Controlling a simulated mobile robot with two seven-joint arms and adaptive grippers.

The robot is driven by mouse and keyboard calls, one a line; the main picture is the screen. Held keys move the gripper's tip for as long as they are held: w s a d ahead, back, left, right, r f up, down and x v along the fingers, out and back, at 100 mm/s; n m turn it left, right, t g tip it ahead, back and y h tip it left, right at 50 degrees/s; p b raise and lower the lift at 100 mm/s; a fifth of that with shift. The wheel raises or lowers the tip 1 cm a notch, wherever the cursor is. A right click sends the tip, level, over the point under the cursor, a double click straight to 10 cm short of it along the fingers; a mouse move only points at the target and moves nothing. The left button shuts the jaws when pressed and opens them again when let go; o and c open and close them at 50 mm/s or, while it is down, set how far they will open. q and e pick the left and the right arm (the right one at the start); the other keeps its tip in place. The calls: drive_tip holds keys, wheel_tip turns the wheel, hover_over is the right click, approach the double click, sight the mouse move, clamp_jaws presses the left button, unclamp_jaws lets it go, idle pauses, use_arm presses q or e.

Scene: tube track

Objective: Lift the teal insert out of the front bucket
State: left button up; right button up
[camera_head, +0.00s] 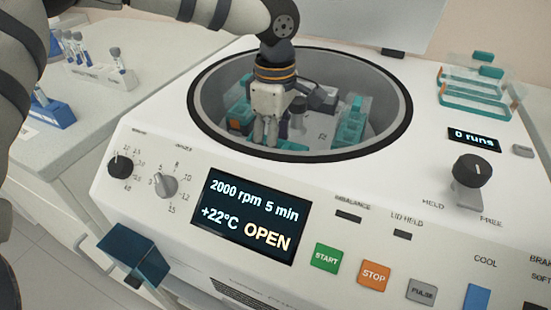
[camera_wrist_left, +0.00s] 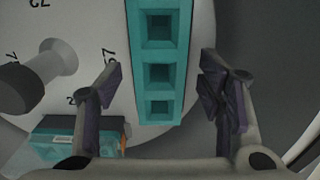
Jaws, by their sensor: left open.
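My left gripper (camera_head: 268,135) reaches down into the open round bowl of the centrifuge (camera_head: 440,120), at its front side. In the left wrist view the gripper (camera_wrist_left: 163,85) is open, with one finger on each side of a long teal insert (camera_wrist_left: 160,53) with square holes. Gaps show between both fingers and the insert. In the head view a teal insert (camera_head: 352,122) stands at the right of the bowl and another teal piece (camera_head: 238,115) at the left. The gripper hides part of the bowl's front, so I cannot match the inserts between views.
A teal block with a label (camera_wrist_left: 75,140) lies beside the left finger. A grey knob (camera_wrist_left: 25,80) stands at the rotor's centre. The bowl's dark rim (camera_head: 310,156) surrounds the gripper. Racks with tubes (camera_head: 100,72) stand at left; a teal rack (camera_head: 475,100) is at right.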

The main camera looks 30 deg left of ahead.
use_arm(q)
drive_tip(key=c, duration=1.2)
wheel_tip(320, 180, up, 10)
drive_tip(key=shift+r, duration=0.1)
use_arm(e)
drive_tip(key=shift+w+r, duration=0.2)
drive_tip(key=shift+w, duration=0.05)
use_arm(q)
wheel_tip(320, 180, up, 6)
drive_tip(key=shift+r+p, duration=0.15)
drive_tip(key=shift+p, duration=0.85)
use_arm(e)
drive_tip(key=shift+w+r+t, duration=0.6)
drive_tip(key=shift+w+r, duration=0.45)
drive_tip(key=shift+w, duration=0.05)
